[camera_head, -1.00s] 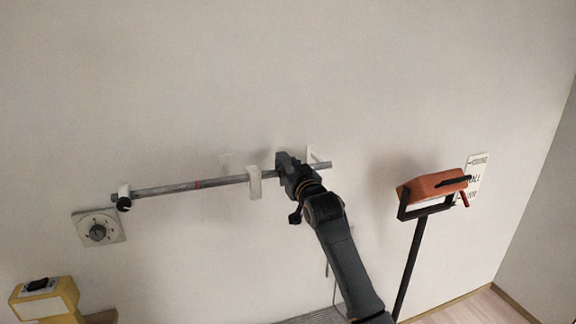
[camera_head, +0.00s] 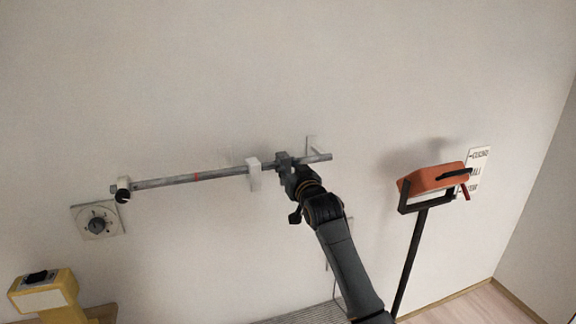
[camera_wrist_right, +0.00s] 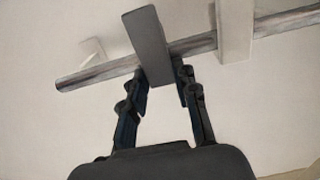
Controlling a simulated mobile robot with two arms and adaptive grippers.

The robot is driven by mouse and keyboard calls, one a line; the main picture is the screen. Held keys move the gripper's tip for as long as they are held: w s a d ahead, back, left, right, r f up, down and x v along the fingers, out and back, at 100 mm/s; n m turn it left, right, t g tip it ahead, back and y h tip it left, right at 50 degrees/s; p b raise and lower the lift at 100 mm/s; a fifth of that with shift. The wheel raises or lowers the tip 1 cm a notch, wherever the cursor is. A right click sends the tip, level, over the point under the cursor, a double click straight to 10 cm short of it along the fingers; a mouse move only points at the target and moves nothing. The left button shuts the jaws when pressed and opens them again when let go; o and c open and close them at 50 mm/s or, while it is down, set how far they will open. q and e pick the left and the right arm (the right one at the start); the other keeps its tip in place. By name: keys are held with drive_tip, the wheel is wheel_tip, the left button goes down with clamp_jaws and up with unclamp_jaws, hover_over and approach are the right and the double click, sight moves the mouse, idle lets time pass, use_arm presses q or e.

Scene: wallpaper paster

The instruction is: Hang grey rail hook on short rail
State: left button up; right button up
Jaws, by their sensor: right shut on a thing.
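The short rail (camera_head: 220,177) is a grey metal bar along the wall, also in the right wrist view (camera_wrist_right: 97,76). My right gripper (camera_head: 288,173) is at the rail's right part. In the right wrist view my right gripper (camera_wrist_right: 162,88) is shut on the grey rail hook (camera_wrist_right: 147,40), a flat dark grey piece. The hook (camera_head: 283,158) crosses in front of the rail there, its top reaching above the bar. Whether it is hooked over or only beside the rail cannot be told. My left gripper is not in view.
A white hook (camera_head: 254,171) hangs on the rail just left of my right gripper. A black ring (camera_head: 123,196) is at the rail's left end. A wall dial (camera_head: 97,221) sits below. An orange box on a black stand (camera_head: 431,179) is to the right.

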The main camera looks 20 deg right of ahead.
drive_tip(key=shift+f, duration=0.3)
drive_tip(key=o, duration=1)
drive_tip(key=shift+c, duration=0.2)
drive_tip(key=shift+r, duration=0.1)
drive_tip(key=shift+s, duration=0.1)
drive_tip(key=s, duration=1.2)
drive_tip(key=shift+d, duration=0.2)
drive_tip(key=shift+w, duration=0.1)
